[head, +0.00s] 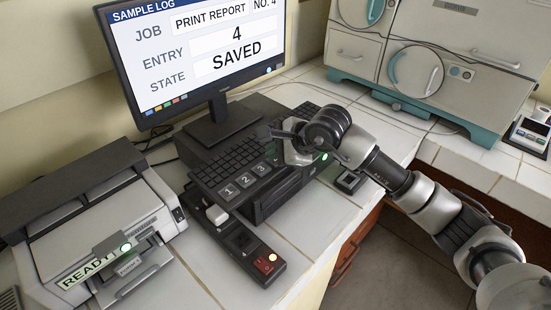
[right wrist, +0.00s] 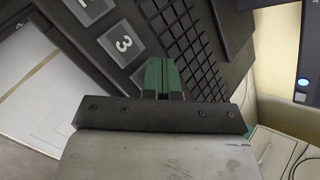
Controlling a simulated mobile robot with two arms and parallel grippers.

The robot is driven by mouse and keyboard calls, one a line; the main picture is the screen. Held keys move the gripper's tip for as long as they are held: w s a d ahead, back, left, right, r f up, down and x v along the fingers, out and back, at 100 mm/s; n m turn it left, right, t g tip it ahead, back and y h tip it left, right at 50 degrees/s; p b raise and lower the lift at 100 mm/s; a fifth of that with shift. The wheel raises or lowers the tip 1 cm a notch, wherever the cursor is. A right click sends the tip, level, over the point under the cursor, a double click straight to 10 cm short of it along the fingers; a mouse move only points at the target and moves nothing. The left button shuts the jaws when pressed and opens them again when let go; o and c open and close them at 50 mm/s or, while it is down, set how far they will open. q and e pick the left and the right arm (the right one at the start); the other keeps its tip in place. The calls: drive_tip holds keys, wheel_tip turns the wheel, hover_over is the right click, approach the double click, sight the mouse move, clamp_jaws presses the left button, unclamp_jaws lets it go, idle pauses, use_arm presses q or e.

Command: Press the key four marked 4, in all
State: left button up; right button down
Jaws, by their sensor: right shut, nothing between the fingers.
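The black keyboard (head: 222,170) has large grey keys 1, 2 and 3 in a row on its front edge. Key 3 (head: 261,169) is the one closest to my right gripper (head: 283,157) in the head view. Key 4 is hidden there behind the gripper. In the right wrist view, key 3 (right wrist: 123,44) lies just left of the shut green fingertips (right wrist: 163,80). A grey key edge shows beside them; its number is hidden, and I cannot tell whether the fingertips touch it. The monitor (head: 200,50) reads PRINT REPORT NO. 4, ENTRY 4, STATE SAVED. My left gripper is out of view.
A printer (head: 95,230) showing READY stands at the left. A small black box with a red lit switch (head: 267,262) sits in front of the keyboard. A white incubator with teal trim (head: 430,60) stands at the back right. Bare tiles lie at the front.

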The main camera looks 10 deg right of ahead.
sight(275, 161)
drive_tip(key=shift+r, duration=0.75)
drive_tip(key=shift+r+p, duration=1.35)
drive_tip(key=shift+r, duration=1.2)
